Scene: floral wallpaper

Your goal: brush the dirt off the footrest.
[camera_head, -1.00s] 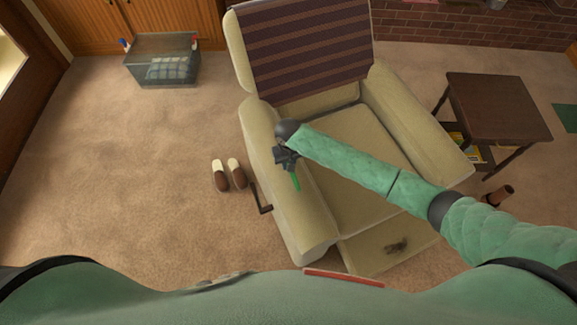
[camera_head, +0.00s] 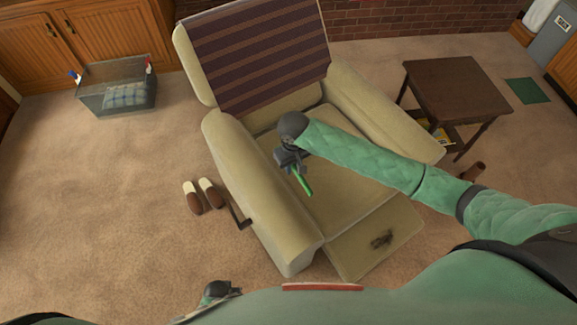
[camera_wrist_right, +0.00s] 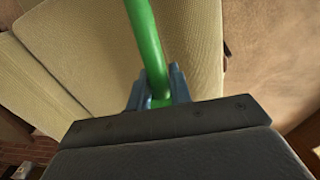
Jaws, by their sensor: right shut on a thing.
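The footrest (camera_head: 348,256) is the raised beige panel at the front of the recliner. A dark patch of dirt (camera_head: 382,239) lies on it, right of its middle. My right gripper (camera_head: 294,166) is above the recliner's seat, behind the footrest and apart from the dirt. It is shut on a green handle (camera_head: 303,182). The green handle also shows between the blue-grey fingers in the right wrist view (camera_wrist_right: 146,45). The handle's far end is out of the wrist view, and bristles cannot be made out. The left gripper cannot be made out; a dark joint of mine shows at the bottom.
The recliner (camera_head: 262,200) has a side lever (camera_head: 240,217) on its left. Slippers (camera_head: 201,195) lie on the carpet beside it. A glass tank (camera_head: 117,88) stands at the back left, a dark side table (camera_head: 455,90) at the right. The left carpet is mostly clear.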

